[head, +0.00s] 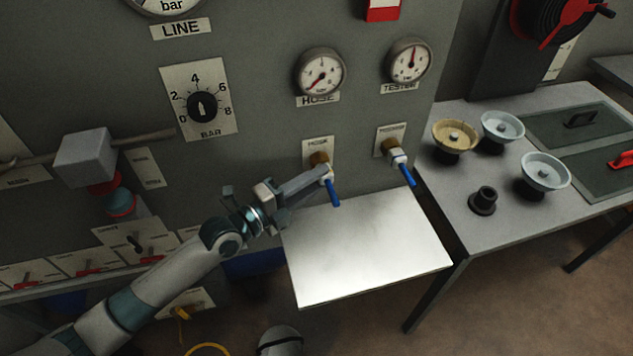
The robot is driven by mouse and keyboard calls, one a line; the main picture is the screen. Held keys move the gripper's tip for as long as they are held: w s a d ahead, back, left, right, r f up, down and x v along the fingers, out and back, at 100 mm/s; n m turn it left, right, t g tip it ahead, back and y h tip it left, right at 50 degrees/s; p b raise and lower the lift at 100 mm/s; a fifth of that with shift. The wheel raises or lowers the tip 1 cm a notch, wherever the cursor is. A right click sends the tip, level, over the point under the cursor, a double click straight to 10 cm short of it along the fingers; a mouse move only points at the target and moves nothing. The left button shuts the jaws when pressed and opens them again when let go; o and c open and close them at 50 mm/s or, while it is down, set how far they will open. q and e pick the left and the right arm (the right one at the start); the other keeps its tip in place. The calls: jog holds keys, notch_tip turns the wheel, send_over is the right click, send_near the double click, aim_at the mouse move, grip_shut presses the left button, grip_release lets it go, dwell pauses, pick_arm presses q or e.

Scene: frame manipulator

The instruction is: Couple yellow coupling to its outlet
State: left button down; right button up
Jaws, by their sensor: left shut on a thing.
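My left gripper (322,175) reaches across from the lower left. It is shut at the left-hand outlet valve (333,192), which has a blue lever and a brass fitting at the panel; the fingers hide part of it. A small yellow piece (183,313) shows low at the left, by a pale plate under my arm. It looks like the yellow coupling, but it is too small to be sure. A yellow hose loop (207,348) lies below it at the bottom edge. My right gripper is not in view.
A second blue-levered valve (407,174) sits to the right. A bare pale shelf (365,250) juts out below both valves. Several bowl-shaped fittings, one a tan fitting (455,132), stand on the grey side table (450,205). Gauges, a dial (203,106) and red levers cover the panel.

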pick_arm(q)
jog(key=shift+w, duration=0.1)
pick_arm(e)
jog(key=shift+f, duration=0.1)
pick_arm(q)
jog(key=c, duration=1.3)
grip_release()
jog(key=shift+c, duration=0.2)
jog(key=shift+a, duration=0.1)
jog(key=b+v, duration=0.5)
jog(key=v, duration=1.2)
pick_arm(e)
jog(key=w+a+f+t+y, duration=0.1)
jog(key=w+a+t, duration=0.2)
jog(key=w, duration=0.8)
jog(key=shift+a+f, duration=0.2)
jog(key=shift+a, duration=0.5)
